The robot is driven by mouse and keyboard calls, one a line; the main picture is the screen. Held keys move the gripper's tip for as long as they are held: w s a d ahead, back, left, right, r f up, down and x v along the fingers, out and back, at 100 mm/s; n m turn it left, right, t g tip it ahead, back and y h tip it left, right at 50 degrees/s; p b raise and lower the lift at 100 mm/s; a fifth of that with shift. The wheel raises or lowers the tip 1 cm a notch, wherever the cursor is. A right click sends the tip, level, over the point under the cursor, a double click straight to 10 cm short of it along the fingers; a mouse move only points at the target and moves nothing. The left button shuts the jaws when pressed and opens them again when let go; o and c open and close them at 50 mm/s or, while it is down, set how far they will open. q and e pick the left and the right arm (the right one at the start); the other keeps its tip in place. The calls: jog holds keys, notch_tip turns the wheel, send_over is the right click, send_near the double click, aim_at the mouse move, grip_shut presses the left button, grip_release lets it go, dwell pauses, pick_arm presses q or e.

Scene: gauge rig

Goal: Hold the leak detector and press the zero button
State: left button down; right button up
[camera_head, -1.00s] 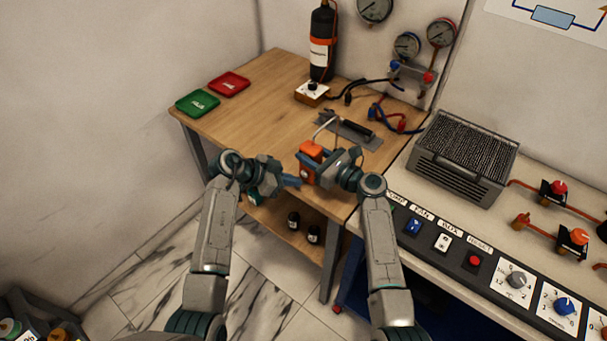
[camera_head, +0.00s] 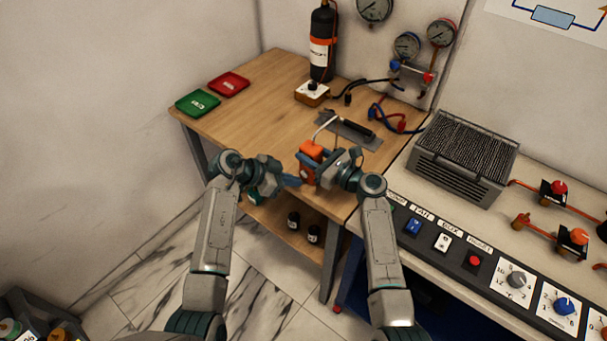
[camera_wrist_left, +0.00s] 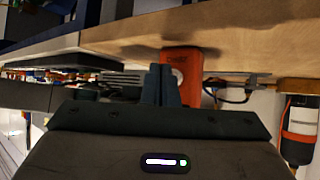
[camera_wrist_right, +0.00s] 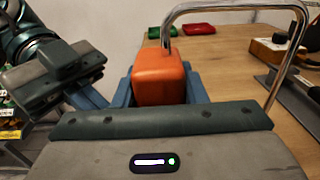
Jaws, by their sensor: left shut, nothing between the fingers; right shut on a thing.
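The orange leak detector (camera_head: 309,160) is held above the front part of the wooden bench by my right gripper (camera_head: 322,165). In the right wrist view the detector (camera_wrist_right: 160,78) sits between the blue fingers, with a bent metal probe nearby. My left gripper (camera_head: 291,181) is shut and empty, just left of the detector. In the left wrist view its closed fingertips (camera_wrist_left: 161,85) point at the detector's face (camera_wrist_left: 182,72), which carries small print and a round button-like spot. The fingertips overlap the face's left part; I cannot tell whether they touch it.
The wooden bench (camera_head: 262,95) holds a red tray (camera_head: 229,84), a green tray (camera_head: 197,103), a black bottle (camera_head: 322,45) and a dark-handled tool on a grey plate (camera_head: 372,143). A control panel (camera_head: 450,248) and grey vented box (camera_head: 462,160) stand right.

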pick_arm(q)
jog(key=shift+w, duration=0.1)
jog(key=shift+w+d, duration=0.25)
jog(key=shift+w+d, duration=0.25)
jog(key=shift+w, duration=0.1)
dwell(0.7)
dwell(0.4)
jog(key=shift+s+a, duration=0.55)
jog(key=shift+s, duration=0.15)
jog(key=s+a, duration=0.1)
jog(key=s, duration=0.1)
jog(key=s+a, duration=0.2)
dwell(0.6)
